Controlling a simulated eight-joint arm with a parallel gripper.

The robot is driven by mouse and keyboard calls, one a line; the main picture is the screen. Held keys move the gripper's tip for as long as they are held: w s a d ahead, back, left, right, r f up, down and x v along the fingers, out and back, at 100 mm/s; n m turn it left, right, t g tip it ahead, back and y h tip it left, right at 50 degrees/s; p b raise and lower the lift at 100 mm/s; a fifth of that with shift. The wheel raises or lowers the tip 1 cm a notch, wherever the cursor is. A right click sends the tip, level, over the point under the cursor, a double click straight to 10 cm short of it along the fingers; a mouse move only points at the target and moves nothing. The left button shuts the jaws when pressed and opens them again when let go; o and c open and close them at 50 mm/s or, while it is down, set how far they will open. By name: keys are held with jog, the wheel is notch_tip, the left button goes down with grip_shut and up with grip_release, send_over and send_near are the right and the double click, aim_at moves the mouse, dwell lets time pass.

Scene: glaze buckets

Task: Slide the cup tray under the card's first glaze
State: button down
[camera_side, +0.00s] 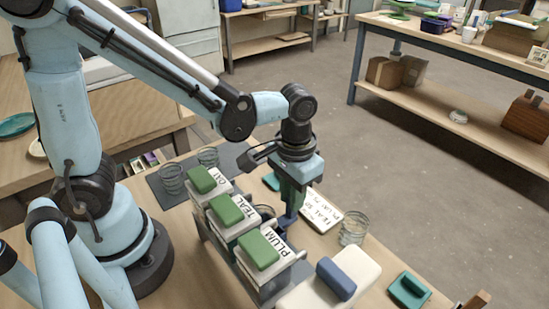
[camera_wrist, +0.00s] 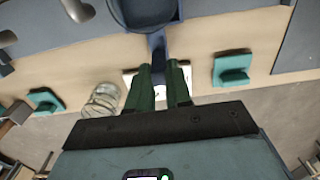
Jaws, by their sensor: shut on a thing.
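My gripper (camera_side: 291,203) points down beside the bucket row, its green fingers shut on the blue handle of the cup tray (camera_side: 285,224). Three buckets with green-topped white lids stand in a row: a partly readable one (camera_side: 209,184), TEAL (camera_side: 235,218) in the middle, and PLUM (camera_side: 268,256) nearest. The card (camera_side: 322,213) lies behind my gripper, partly hidden; TEAL and a second line, apparently PLUM, show. The tray's position under the buckets is largely hidden.
A white block with a blue grip (camera_side: 337,279) lies right of PLUM. A teal block (camera_side: 408,291) sits at the table's right; another (camera_side: 271,182) is behind my gripper.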

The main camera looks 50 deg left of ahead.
jog(key=shift+d, duration=1.9)
jog(key=c, duration=1.1)
grip_release()
notch_tip(320, 180, up, 7)
jog(key=shift+a, duration=0.1)
